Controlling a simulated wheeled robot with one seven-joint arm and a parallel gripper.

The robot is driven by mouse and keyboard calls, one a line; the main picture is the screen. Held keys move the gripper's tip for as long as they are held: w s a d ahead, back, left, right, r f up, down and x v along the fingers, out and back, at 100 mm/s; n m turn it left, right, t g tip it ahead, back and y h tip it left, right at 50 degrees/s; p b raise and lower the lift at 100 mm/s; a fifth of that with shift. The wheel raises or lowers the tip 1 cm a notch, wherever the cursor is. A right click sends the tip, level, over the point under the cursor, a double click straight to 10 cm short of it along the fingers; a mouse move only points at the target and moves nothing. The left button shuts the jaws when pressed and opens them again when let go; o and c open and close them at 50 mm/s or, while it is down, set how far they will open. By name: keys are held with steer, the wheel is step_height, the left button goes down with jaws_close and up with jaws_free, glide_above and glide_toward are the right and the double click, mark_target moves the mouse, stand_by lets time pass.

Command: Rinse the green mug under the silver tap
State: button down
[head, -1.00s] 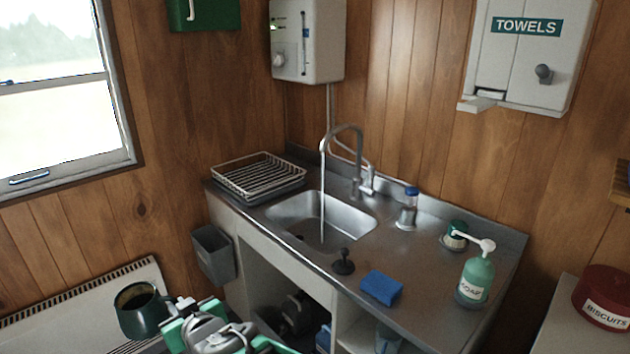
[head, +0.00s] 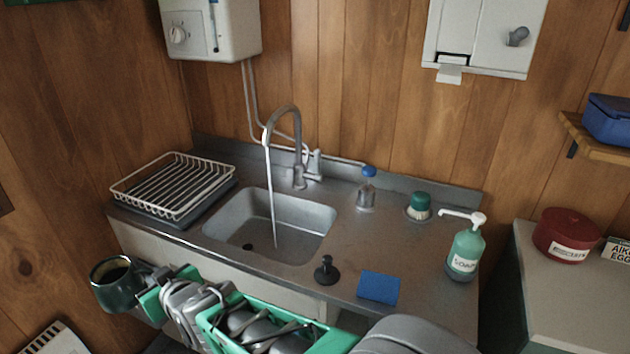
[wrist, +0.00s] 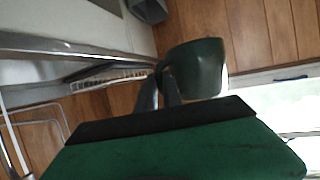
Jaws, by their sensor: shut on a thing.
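The green mug (head: 117,286) is at the lower left in the head view, its open top facing up and dark inside. My gripper (head: 148,283) is shut on it at its right side. In the wrist view the mug (wrist: 196,68) shows beyond the gripper's fingers (wrist: 160,92). The silver tap (head: 297,145) arches over the steel sink (head: 312,222), and a thin stream of water falls from its spout into the basin. The mug is in front of and left of the sink, apart from the stream.
A wire dish rack (head: 172,184) stands left of the sink. A black plug (head: 327,271), a blue sponge (head: 378,288), a soap bottle (head: 466,250), a blue-capped bottle (head: 366,190) and a green-topped brush (head: 419,206) stand right of it. The counter's front edge (head: 250,277) lies between mug and sink.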

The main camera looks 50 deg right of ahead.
steer(key=d+r+m+h+p, duration=0.1)
steer(key=d+r+h+p, duration=0.2)
steer(key=d, duration=1)
steer(key=s+d+r+m+p, duration=0.1)
steer(key=s+d+r+p, duration=0.3)
steer(key=s+d, duration=0.6)
steer(key=s+d+r+m+p, duration=0.1)
steer(key=s+d+r+p, duration=0.35)
steer(key=d, duration=1.05)
steer(key=d+r+b+x, duration=0.1)
steer(key=b+x, duration=0.1)
steer(key=x, duration=1)
steer(key=shift+d+r+h, duration=0.25)
steer(key=shift+h, duration=0.15)
steer(key=shift+d, duration=0.15)
steer(key=shift+s+d+b, duration=0.2)
steer(key=shift+d+b, duration=0.25)
steer(key=shift+b, duration=0.15)
steer(key=shift+w+a, duration=0.1)
steer(key=shift+a, duration=0.1)
